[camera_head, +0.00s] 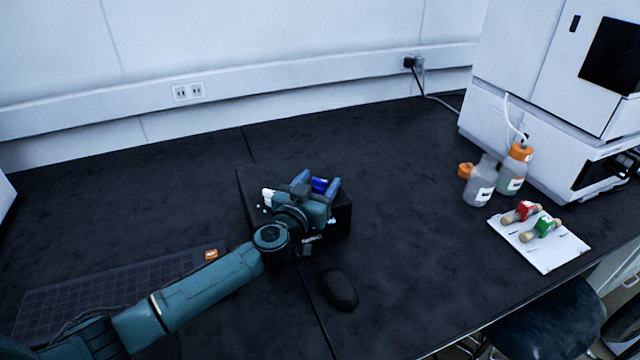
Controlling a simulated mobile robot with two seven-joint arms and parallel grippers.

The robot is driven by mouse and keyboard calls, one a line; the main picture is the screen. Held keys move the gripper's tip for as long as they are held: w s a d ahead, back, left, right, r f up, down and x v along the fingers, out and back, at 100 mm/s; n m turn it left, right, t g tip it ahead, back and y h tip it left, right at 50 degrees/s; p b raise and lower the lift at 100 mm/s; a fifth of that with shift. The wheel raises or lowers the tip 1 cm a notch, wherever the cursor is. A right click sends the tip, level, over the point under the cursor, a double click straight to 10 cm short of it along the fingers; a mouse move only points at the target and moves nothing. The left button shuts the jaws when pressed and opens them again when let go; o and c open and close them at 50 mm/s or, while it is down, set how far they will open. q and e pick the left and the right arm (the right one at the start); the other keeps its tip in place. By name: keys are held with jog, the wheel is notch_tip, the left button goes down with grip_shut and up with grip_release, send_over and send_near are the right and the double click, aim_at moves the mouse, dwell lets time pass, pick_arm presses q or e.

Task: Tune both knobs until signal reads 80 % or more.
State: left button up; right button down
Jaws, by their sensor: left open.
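A black box (247,185) stands on the dark bench, left of the picture's middle. A blue knob (320,185) shows on its top. My left gripper (317,184) is over the box, open, with its fingers on either side of the blue knob. I cannot tell whether they touch it. The gripper and wrist cover much of the box. A small white part (268,197) shows at its left; I cannot tell what it is. No second knob and no signal reading can be made out. My right gripper is out of view.
A dark mouse-like object (340,289) lies in front of the box. A keyboard (95,295) lies at the left under my arm. At the right are bottles (478,185), a white board (540,257) with red and green items, and a white instrument (485,145). The back bench is clear.

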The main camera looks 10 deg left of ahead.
pick_arm(q)
jog(key=shift+w+d, duration=0.15)
jog(key=shift+w, duration=0.6)
jog(key=shift+c, duration=0.4)
